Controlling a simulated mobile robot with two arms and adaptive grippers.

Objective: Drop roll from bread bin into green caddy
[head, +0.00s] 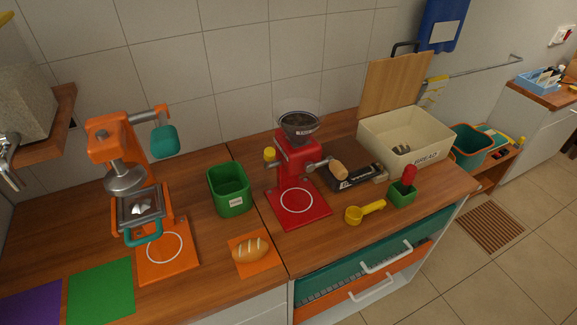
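The cream bread bin (378,136), marked BREAD, stands at the back right with its wooden lid (393,84) raised. Small pale and dark shapes show inside it, too small to make out. The green caddy (231,203) is an open, upright bin with a white label, left of the red machine; no roll shows in its visible part. A scored, golden bread roll (249,250) lies on an orange mat (266,267) near the counter's front edge, in front of the caddy. Neither of my grippers is in view.
A red machine (297,160) stands between caddy and bin, an orange press (108,150) at left. Green (101,291) and purple mats lie bare at front left.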

